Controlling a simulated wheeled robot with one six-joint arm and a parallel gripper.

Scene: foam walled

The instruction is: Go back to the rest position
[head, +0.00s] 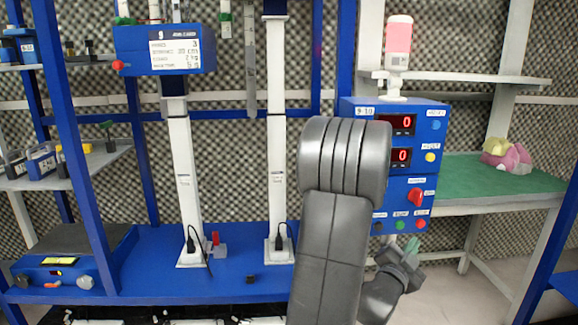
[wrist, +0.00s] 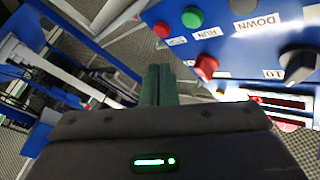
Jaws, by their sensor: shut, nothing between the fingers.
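My gripper (head: 408,252) is low in front of the blue control box, just below its bottom row of buttons in the head view. My grey arm stands in front and hides part of the scene. In the wrist view my gripper (wrist: 159,82) has its two dark green fingers pressed together with nothing between them. The control box (head: 430,190) has two red displays both reading 0, a red knob (head: 416,194), and green and red buttons at the bottom. In the wrist view its face shows a red knob (wrist: 205,67) and a green button (wrist: 192,17), apart from the fingertips.
A blue bench (head: 235,270) with two white columns (head: 277,170) stands left of my arm. A green-topped table (head: 460,180) with a pink and yellow object (head: 507,155) is at right. Blue frame posts (head: 75,150) stand at left. Open floor shows at lower right.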

